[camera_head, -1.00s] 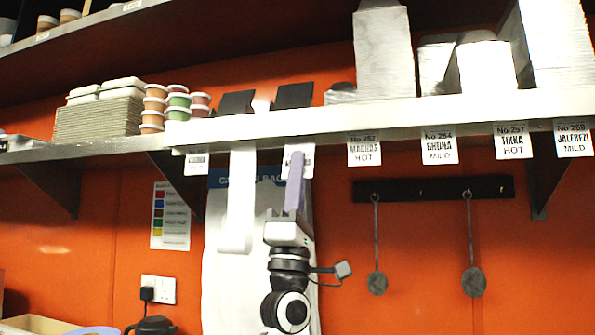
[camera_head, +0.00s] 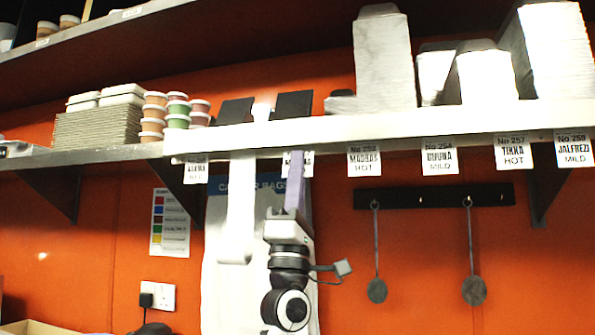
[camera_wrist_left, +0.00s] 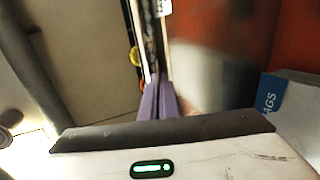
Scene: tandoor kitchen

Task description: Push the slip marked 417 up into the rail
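My left gripper (camera_head: 296,152) points straight up, its purple fingers at the lower edge of the steel rail (camera_head: 420,127). In the left wrist view the fingers (camera_wrist_left: 158,80) are side by side, almost touching, and nothing clear shows between them. A small printed slip (camera_head: 309,164) hangs from the rail behind the fingertips. The fingers cover most of its print, so I cannot read its number. A long blank-looking white strip (camera_head: 237,205) hangs left of my gripper; no 417 can be read on it. My right gripper is out of view.
Other slips hang along the rail, such as Madras (camera_head: 364,159) and Tikka (camera_head: 513,152). Ladles hang from a black bar (camera_head: 434,195) at right. A white carrier-bag pack (camera_head: 216,285) is behind my arm. Shelf brackets (camera_head: 183,190) stick out below.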

